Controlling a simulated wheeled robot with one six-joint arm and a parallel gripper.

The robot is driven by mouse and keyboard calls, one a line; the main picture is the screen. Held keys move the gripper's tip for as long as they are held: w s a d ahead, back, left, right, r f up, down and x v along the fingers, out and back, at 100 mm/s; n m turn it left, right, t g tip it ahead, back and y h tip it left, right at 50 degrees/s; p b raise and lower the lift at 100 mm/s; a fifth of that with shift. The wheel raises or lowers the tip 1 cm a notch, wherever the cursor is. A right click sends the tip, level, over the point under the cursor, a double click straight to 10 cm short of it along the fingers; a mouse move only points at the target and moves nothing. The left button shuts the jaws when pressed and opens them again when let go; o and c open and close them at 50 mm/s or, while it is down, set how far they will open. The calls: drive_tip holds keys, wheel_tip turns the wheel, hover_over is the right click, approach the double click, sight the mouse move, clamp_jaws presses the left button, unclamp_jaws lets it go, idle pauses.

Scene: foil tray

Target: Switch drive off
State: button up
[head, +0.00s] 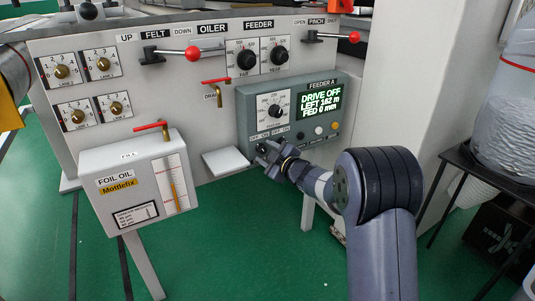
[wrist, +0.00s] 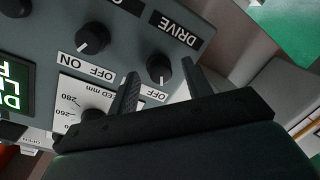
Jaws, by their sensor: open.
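The grey feeder panel (head: 243,121) hangs at the front of the machine; its green display (head: 320,103) reads DRIVE OFF, LEFT 162 m, FED 0 mm. In the wrist view, upside down, the black drive knob (wrist: 158,68) sits beside the DRIVE label (wrist: 172,29). Its pale mark appears to point toward the OFF lettering (wrist: 155,94). My gripper (wrist: 159,72) is open, with one finger on each side of the knob in the picture; I cannot tell whether they touch it. In the head view, my gripper (head: 268,154) is at the panel's lower left and hides the knobs there.
A second black knob (wrist: 92,39) with ON and OFF labels is left of the drive knob in the wrist view. A dial (head: 274,110) is on the panel. A white ledge (head: 226,161) and the foil oil box (head: 140,180) stand to the left.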

drive_tip(key=p+v, duration=0.2)
drive_tip(key=v, duration=0.8)
drive_tip(key=shift+s+d, duration=0.25)
drive_tip(key=shift+s, duration=0.1)
drive_tip(key=shift+w, duration=0.1)
drive_tip(key=b+x, duration=0.2)
drive_tip(key=x, duration=0.8)
drive_tip(key=shift+w+a, duration=0.25)
drive_tip(key=shift+w, duration=0.05)
drive_tip(key=shift+s+d, duration=0.1)
